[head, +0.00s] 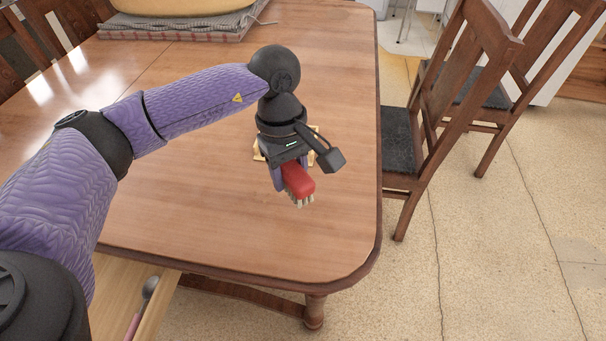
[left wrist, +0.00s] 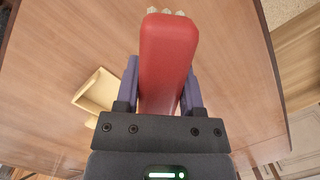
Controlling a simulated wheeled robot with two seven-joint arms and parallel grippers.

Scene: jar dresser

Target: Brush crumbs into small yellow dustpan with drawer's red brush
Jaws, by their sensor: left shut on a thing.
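The red brush (head: 298,180) with pale bristles is held by my left gripper (head: 290,178) over the wooden table. In the left wrist view the brush (left wrist: 168,60) lies between the two purple fingers of the gripper (left wrist: 160,90), its bristle tips showing at the far end. The small yellow dustpan (left wrist: 98,92) lies on the table to the left of the brush in that view. In the head view the dustpan (head: 258,152) is mostly hidden behind my gripper. I cannot make out any crumbs. My right gripper is not in view.
The wooden table (head: 200,215) is largely bare around the gripper. A folded cloth (head: 180,28) with a yellow round thing lies at the far edge. A wooden chair (head: 440,110) stands at the right. A drawer (head: 115,290) at lower left holds a spoon-like utensil (head: 148,292).

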